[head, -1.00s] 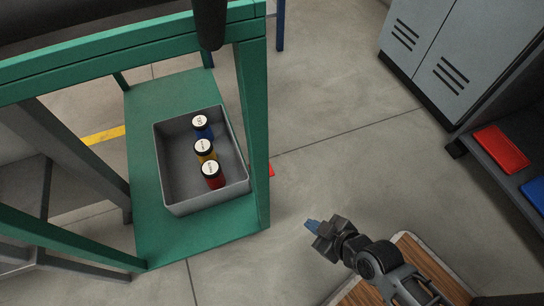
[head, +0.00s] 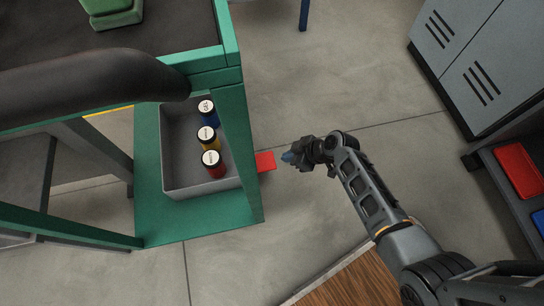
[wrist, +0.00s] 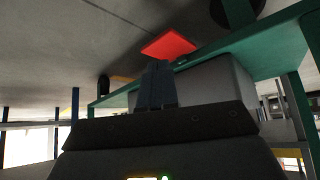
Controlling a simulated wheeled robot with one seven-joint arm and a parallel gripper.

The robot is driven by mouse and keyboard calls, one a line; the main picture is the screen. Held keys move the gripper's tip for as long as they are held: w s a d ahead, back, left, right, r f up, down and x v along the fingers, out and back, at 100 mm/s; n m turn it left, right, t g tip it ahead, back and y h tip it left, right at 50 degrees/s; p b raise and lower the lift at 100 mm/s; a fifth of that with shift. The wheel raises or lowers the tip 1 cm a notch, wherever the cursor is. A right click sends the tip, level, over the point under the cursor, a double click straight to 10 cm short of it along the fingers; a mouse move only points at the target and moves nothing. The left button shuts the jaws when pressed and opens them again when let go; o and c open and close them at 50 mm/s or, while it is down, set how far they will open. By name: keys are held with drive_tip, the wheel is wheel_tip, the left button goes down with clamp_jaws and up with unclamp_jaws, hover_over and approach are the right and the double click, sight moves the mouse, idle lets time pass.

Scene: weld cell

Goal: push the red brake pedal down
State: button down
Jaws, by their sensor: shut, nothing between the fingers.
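The red brake pedal (head: 265,161) sticks out from the right side of the green cart (head: 242,150), low near its lower shelf. My gripper (head: 288,157) is shut and empty, just to the right of the pedal in the head view, with a small gap between them in the picture. In the wrist view the pedal (wrist: 168,45) is a flat red plate beyond the shut fingertips (wrist: 158,68). I cannot tell their exact height difference.
A grey bin (head: 180,186) with blue, yellow and red jars stands on the cart's lower shelf. A dark handle (head: 90,95) crosses above. Grey lockers (head: 480,65) and a shelf with a red tray (head: 519,170) stand at right. The floor between is clear.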

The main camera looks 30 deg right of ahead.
sight(271, 160)
drive_tip(key=shift+f, duration=0.1)
drive_tip(key=b+x, duration=0.4)
drive_tip(key=x, duration=0.2)
drive_tip(key=shift+b, duration=0.35)
drive_tip(key=shift+w+a+f, duration=0.2)
drive_tip(key=shift+w+f, duration=0.05)
drive_tip(key=shift+f, duration=0.05)
drive_tip(key=shift+s+d+f, duration=0.25)
drive_tip(key=shift+s+d, duration=0.2)
drive_tip(key=shift+s, duration=0.2)
drive_tip(key=shift+s+d+f, duration=0.2)
drive_tip(key=shift+s+d, duration=0.25)
drive_tip(key=shift+s, duration=0.15)
